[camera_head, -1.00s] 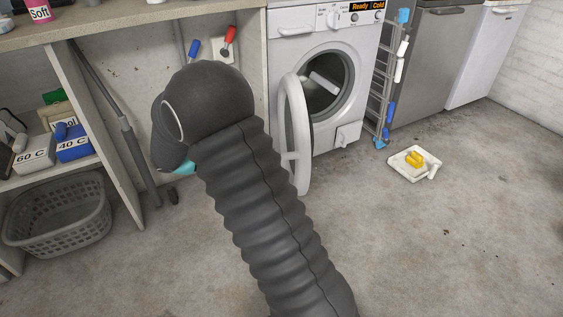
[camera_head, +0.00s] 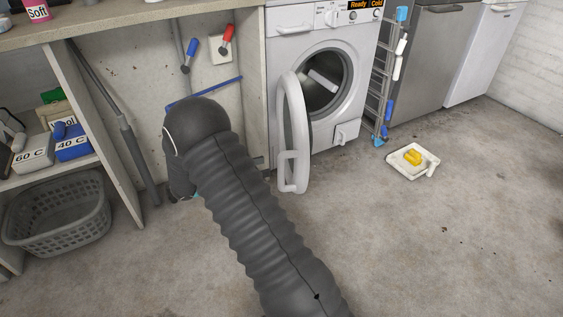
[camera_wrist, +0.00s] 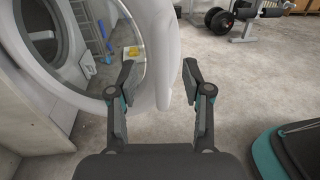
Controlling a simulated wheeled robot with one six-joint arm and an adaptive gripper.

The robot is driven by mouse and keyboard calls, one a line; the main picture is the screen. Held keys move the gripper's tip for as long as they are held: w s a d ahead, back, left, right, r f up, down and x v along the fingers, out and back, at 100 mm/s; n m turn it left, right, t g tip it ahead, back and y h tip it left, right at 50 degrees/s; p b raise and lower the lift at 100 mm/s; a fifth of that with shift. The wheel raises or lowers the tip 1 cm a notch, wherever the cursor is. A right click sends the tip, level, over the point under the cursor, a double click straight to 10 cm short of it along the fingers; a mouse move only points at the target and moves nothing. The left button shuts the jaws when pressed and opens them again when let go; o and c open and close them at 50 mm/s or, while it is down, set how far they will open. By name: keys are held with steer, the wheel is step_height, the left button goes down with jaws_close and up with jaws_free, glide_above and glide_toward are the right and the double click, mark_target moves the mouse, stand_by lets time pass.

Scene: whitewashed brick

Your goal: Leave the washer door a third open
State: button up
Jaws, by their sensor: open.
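The washer (camera_head: 338,22) is white and stands against the wall, its round drum opening showing. Its door (camera_head: 291,112) is a white ring that stands wide open, swung out toward the left of the opening, with a handle at its lower edge. In the wrist view the door rim (camera_wrist: 168,60) reaches down between the fingers of my gripper (camera_wrist: 160,78). The fingers are open, one on each side of the rim, and I cannot tell whether either touches it. In the head view my own arm hides the gripper.
A blue-and-red valve pair hangs on the wall left of the washer. A slim rack (camera_head: 388,80) stands right of it. A white tray (camera_head: 402,170) with a yellow object lies on the floor. A grey basket (camera_head: 58,222) sits at left. The floor at right is mostly clear.

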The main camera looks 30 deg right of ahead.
mark_target(281, 160)
steer(key=d, duration=0.7)
steer(key=shift+s, duration=0.4)
jaws_close()
